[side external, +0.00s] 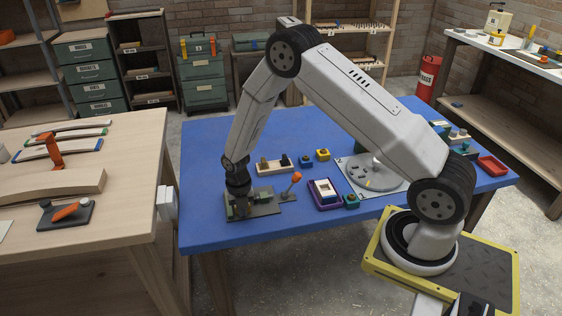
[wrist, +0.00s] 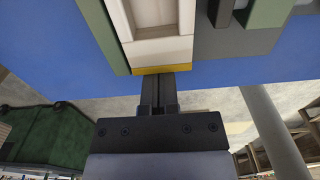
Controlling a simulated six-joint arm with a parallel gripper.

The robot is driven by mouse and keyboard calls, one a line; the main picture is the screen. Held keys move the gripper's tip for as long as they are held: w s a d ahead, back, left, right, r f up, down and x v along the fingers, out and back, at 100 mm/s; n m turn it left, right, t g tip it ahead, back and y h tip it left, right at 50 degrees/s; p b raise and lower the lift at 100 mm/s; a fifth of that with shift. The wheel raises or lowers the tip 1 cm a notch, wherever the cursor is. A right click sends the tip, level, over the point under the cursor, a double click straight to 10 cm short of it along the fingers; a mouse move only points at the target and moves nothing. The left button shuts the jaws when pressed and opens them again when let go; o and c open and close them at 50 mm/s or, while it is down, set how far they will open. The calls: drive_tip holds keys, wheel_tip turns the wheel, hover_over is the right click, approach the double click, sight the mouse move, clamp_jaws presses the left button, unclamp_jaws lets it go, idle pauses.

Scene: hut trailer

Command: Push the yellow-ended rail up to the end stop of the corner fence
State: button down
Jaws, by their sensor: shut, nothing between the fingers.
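In the wrist view, the cream rail (wrist: 158,18) shows its yellow end (wrist: 160,70) facing my gripper (wrist: 162,88). My fingers are shut and empty, with their tips right at the yellow end; I cannot tell whether they touch it. A green fence wall (wrist: 98,34) runs along the rail's left side. The end stop is not visible in the wrist view. In the side external view, my gripper (side external: 239,204) is low over the dark grey fixture plate (side external: 264,208) near the blue table's front left; the rail and most of the fence are hidden or too small to tell.
An orange-knobbed lever (side external: 296,178) stands just right of the fixture. The blue table (side external: 212,150) is clear behind and left of the fixture.

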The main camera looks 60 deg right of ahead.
drive_tip(key=shift+w+d+r, duration=0.15)
drive_tip(key=shift+w+d, duration=0.2)
drive_tip(key=shift+w, duration=0.05)
drive_tip(key=shift+s+a, duration=0.25)
drive_tip(key=shift+a, duration=0.05)
drive_tip(key=s+a, duration=0.3)
drive_tip(key=shift+r, duration=0.2)
wheel_tip(320, 180, up, 9)
drive_tip(key=shift+r, duration=0.15)
